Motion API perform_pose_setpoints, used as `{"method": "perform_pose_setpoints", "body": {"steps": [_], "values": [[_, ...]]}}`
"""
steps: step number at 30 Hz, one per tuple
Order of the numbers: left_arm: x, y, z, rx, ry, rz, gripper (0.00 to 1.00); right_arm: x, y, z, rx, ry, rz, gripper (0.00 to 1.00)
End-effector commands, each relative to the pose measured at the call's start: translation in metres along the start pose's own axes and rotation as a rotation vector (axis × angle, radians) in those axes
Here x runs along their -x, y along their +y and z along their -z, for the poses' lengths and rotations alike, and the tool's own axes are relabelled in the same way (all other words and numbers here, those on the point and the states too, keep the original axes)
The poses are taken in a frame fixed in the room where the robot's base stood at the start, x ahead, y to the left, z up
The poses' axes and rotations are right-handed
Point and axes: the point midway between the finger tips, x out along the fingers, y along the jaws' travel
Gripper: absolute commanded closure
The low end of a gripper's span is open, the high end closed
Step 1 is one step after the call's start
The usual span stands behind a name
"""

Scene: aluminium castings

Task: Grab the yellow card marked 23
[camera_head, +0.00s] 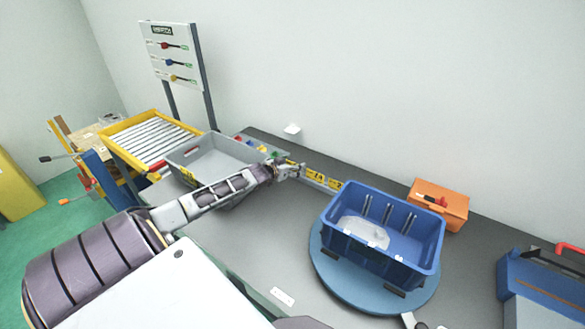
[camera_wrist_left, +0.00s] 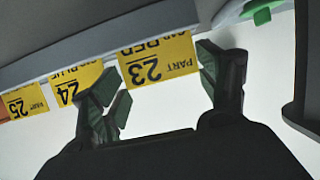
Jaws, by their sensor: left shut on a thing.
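The yellow card marked 23 (camera_wrist_left: 158,62) hangs from a grey rail in the left wrist view, its print upside down. My left gripper (camera_wrist_left: 158,72) has one finger at each side of this card and is shut on it. In the head view my left gripper (camera_head: 287,171) is at the rail behind the table, covering most of that card. Yellow cards marked 24 (camera_wrist_left: 75,84) and 25 (camera_wrist_left: 24,102) hang beside it. Small grey and dark parts, possibly my right gripper, show at the bottom edge of the head view; their state is unclear.
A blue crate (camera_head: 425,232) stands on a round blue turntable (camera_head: 335,279) to the right. An orange box (camera_head: 452,207) stands at the back right. Grey tabletop (camera_head: 262,235) is free left of the turntable.

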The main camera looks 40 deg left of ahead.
Motion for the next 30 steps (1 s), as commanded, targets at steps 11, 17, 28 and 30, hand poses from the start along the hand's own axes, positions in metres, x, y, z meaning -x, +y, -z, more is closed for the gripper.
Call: {"method": "perform_pose_setpoints", "body": {"steps": [11, 17, 28, 30], "values": [[0.012, -0.001, 0.031, -0.002, 0.003, 0.001, 0.38, -0.001, 0.0, 0.0, 0.0, 0.0, 0.0, 0.6], [0.024, -0.001, 0.058, -0.001, 0.002, 0.001, 0.38, -0.002, 0.0, 0.0, 0.0, 0.0, 0.0, 0.6], [0.037, -0.001, 0.091, 0.0, 0.002, 0.002, 0.38, -0.003, 0.0, 0.0, 0.0, 0.0, 0.0, 0.6], [0.038, -0.001, 0.092, 0.001, 0.001, 0.002, 0.38, -0.003, 0.0, 0.0, 0.0, 0.0, 0.0, 0.6]]}}
